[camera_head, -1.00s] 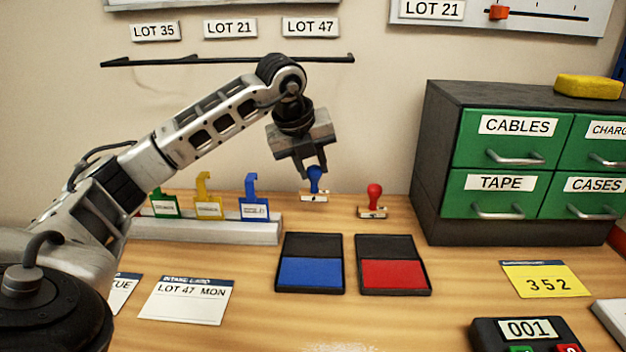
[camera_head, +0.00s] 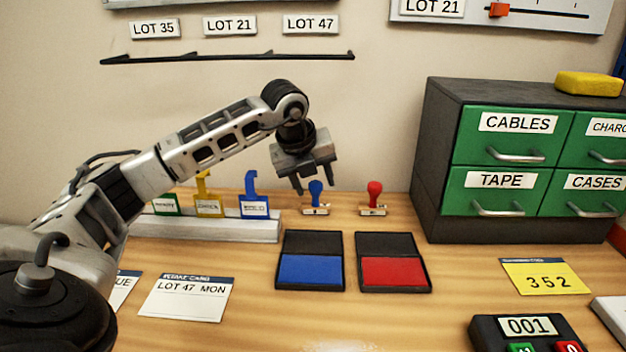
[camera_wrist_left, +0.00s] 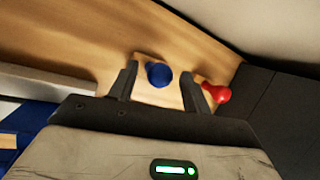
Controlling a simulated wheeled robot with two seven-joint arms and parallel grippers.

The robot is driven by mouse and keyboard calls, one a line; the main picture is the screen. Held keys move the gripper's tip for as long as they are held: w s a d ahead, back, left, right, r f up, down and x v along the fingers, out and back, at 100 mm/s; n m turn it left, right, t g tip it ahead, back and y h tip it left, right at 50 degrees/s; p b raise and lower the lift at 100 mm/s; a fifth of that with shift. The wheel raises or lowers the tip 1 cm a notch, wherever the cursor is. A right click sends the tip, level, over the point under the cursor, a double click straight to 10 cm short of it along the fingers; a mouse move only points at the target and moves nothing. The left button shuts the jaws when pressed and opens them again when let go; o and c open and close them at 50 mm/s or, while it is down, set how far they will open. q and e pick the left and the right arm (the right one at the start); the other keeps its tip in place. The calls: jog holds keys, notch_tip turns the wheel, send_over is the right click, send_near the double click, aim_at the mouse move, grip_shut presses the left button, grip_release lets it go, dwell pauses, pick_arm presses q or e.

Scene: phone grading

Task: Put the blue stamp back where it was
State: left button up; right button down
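The blue stamp (camera_head: 316,196) stands upright on the table behind the ink pads, to the left of the red stamp (camera_head: 374,198). My left gripper (camera_head: 314,187) is just above and around the blue stamp's handle, its fingers spread apart. In the left wrist view the blue handle (camera_wrist_left: 159,75) shows between the two open fingers (camera_wrist_left: 157,88), with clear gaps on both sides. The red stamp (camera_wrist_left: 217,92) shows there beyond the right finger. My right gripper is not in view.
A blue ink pad (camera_head: 310,271) and a red ink pad (camera_head: 393,273) lie open in front of the stamps. A rack (camera_head: 205,229) with coloured tags stands to the left. A drawer cabinet (camera_head: 434,160) stands to the right.

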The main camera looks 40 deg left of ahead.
pick_arm(q)
jog(key=v, duration=1.2)
jog(key=shift+w+r, duration=0.1)
